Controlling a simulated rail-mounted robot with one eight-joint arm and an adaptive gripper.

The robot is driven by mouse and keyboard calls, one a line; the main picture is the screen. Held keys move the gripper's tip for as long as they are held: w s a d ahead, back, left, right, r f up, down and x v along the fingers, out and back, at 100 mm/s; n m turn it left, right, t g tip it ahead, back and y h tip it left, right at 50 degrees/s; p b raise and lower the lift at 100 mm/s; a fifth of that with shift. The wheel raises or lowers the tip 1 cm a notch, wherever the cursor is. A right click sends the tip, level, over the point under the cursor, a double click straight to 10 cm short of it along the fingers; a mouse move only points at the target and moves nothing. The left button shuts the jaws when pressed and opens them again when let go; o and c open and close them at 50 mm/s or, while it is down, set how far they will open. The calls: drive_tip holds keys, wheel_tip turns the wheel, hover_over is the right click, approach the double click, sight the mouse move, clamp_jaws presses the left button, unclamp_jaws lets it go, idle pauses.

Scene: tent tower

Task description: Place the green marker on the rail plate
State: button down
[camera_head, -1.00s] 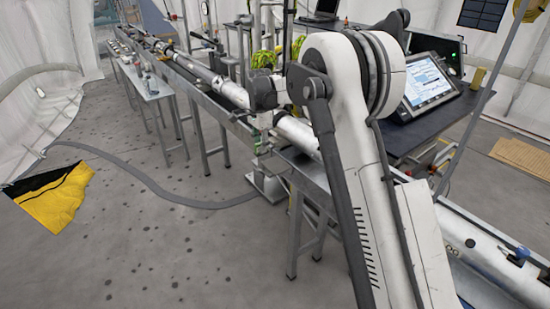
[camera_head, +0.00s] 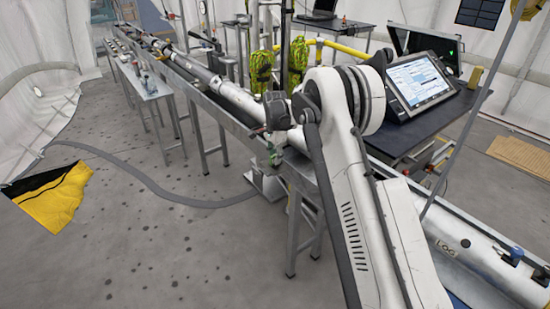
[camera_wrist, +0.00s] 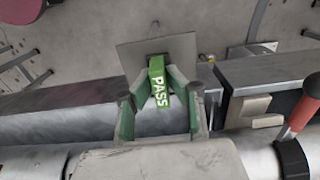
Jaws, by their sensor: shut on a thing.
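The green marker (camera_wrist: 158,88) reads "PASS" in the wrist view. My gripper (camera_wrist: 158,98) is shut on it, with a green-padded finger on each side. The marker's far end stands out past the fingertips. In the head view my gripper (camera_head: 272,152) hangs at the near side of the long rail, and the marker is too small to make out clearly. In the wrist view a grey square plate (camera_wrist: 132,57) shows beyond the marker, partly covered by it. I cannot tell whether this is the rail plate, nor whether the marker touches it.
The metal rail (camera_wrist: 60,102) runs across the wrist view below the fingers. A beige bracket (camera_wrist: 250,110) and a red-handled tool (camera_wrist: 303,112) are at right. In the head view a tablet (camera_head: 420,83) stands on the dark table, and a side bench (camera_head: 150,85) stands left.

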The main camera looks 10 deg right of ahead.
drive_tip(key=shift+f, duration=0.15)
drive_tip(key=c, duration=1.7)
unclamp_jaws()
